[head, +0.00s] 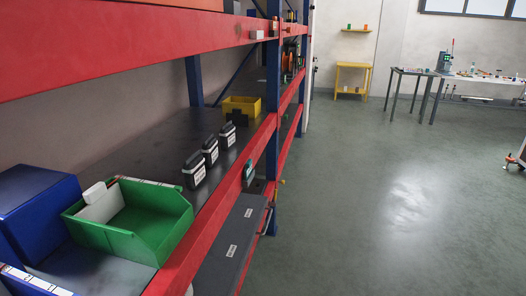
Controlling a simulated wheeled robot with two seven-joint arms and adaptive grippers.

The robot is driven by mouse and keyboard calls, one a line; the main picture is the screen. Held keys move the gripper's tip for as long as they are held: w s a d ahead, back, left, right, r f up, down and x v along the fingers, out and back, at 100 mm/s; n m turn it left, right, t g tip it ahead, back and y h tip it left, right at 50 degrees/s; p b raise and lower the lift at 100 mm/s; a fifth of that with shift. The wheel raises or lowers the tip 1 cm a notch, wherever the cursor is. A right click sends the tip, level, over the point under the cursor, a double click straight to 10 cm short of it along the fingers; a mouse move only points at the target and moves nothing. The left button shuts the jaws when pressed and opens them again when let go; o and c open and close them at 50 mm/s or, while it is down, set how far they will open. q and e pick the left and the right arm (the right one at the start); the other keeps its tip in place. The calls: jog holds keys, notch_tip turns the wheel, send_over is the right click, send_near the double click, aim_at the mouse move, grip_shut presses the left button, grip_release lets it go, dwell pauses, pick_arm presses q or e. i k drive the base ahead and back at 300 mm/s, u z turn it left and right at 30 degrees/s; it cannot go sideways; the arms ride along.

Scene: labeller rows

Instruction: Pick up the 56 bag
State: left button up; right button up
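I cannot make out which thing is the 56 bag. Three black upright items with white labels stand in a row along the shelf's front edge: a near one (194,171), a middle one (210,151) and a far one (227,135). Their label print is too small to read. On the level below lies a long dark surface (222,262) with white labels, also unreadable. Neither of my grippers is in view.
A green bin (150,238) with a white block (100,203) stands near, beside a blue bin (35,212). A yellow bin (241,107) is farther back. The red shelf beam (208,218) borders the shelf. Open floor (390,200) lies right; tables (412,73) stand beyond.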

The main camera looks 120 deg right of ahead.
aim_at(193, 169)
jog(key=z, duration=1.05)
jog(key=k, duration=0.65)
jog(key=z, duration=1.85)
